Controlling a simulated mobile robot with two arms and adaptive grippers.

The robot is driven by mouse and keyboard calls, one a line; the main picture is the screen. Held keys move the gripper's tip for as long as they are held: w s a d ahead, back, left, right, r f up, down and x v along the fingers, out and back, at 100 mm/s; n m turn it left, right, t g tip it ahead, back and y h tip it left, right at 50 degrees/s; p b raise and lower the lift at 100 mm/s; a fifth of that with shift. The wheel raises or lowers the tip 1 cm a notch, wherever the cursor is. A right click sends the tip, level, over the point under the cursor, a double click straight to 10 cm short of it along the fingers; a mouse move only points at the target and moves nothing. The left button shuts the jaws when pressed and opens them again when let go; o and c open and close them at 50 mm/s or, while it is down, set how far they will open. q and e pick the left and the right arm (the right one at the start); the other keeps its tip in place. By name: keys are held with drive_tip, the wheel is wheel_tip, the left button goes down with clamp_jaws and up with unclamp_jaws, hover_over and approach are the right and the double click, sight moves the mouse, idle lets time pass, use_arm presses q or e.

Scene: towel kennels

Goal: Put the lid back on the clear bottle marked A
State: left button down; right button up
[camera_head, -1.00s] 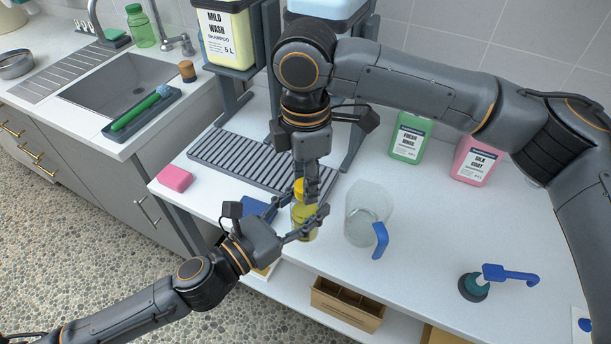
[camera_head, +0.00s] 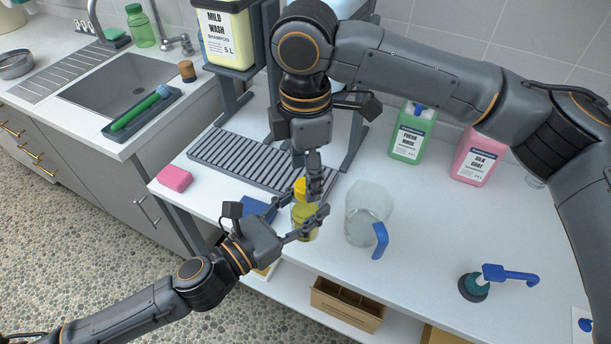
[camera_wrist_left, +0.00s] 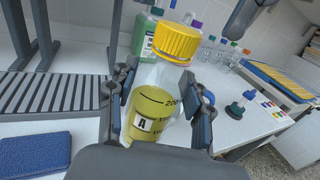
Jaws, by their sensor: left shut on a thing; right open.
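The clear bottle marked A (camera_wrist_left: 150,105) holds yellow liquid and stands upright in the left wrist view; it also shows in the head view (camera_head: 304,226). The ribbed yellow lid (camera_wrist_left: 177,42) sits on its mouth, looking level; whether it is fully tight I cannot tell. In the head view the lid (camera_head: 299,187) is partly covered by my right gripper. My left gripper (camera_head: 311,205) is shut around the bottle's body, with one finger on each side in the left wrist view. My right gripper (camera_head: 314,187) is open, pointing down right at the lid.
A clear jug (camera_head: 366,215) with a blue handle stands close to the right of the bottle. Green (camera_head: 409,138) and pink (camera_head: 474,160) bottles stand behind.

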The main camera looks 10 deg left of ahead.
wheel_tip(320, 180, up, 10)
idle(0.3)
drive_tip(key=shift+f, duration=0.1)
idle(0.4)
